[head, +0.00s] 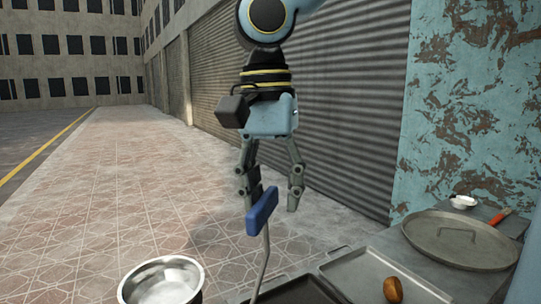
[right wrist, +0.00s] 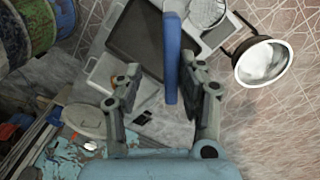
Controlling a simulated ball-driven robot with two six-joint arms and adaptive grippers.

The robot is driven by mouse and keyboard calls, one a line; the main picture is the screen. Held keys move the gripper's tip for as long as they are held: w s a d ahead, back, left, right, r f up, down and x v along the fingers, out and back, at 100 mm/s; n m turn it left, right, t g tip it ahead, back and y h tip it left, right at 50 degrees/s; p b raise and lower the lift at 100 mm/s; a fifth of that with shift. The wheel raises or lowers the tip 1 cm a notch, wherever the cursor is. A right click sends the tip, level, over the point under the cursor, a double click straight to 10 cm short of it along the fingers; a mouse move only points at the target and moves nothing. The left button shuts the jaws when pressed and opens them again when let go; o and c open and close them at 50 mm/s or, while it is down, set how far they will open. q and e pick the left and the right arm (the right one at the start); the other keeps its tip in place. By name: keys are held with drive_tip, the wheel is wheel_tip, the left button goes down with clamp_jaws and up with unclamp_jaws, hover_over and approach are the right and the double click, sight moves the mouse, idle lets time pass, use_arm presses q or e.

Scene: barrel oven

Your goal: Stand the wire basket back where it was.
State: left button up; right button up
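The wire basket's long handle has a blue grip (head: 262,212) and a thin grey shaft running down out of the bottom of the head view. In the right wrist view, the blue grip (right wrist: 172,60) stands between my right fingers, nearer the right-hand finger. A round mesh (right wrist: 207,12) at the top edge there looks like the basket itself, partly cut off. My right gripper (head: 272,200) hangs above the trays with its fingers apart. The grip is close to one fingertip; I cannot tell if they touch. My left gripper is not in view.
A metal bowl (head: 162,282) stands at the bottom left. A dark tray (head: 300,290) and a light tray (head: 350,270) holding a brown roll (head: 393,290) lie right of it. A round lid (head: 460,240) lies near the blue wall (head: 470,100). The left pavement is clear.

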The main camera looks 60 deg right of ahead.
wheel_tip(320, 180, up, 12)
drive_tip(key=p, duration=0.1)
drive_tip(key=shift+w+a+f, duration=0.15)
drive_tip(key=shift+w+f, duration=0.1)
drive_tip(key=shift+w, duration=0.05)
idle(0.6)
